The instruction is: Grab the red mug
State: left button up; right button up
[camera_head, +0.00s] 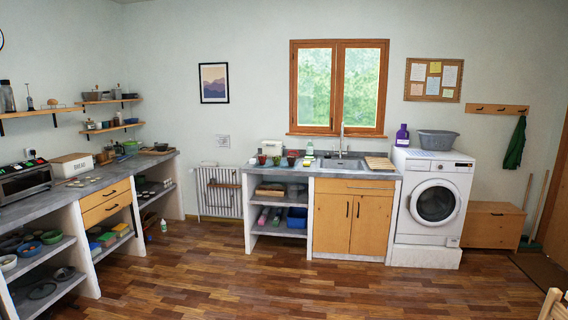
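Several small cups or pots stand in a row on the grey masonry counter (330,173) left of the sink, far across the room. A dark reddish one (291,161) is at the right of the row. Another with a reddish tone (262,160) is at the left, and a green one (276,161) is between them. They are too small to tell which is the red mug. Neither of my grippers is in view.
The wooden floor (290,280) in front of the sink counter is clear. A shelved counter (70,192) runs along the left wall. A washing machine (433,205) stands right of the sink. A wooden chair part (551,304) shows at the bottom right.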

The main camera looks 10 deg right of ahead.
aim_at(262, 158)
jog(key=z, duration=0.1)
jog(key=i, duration=4.6)
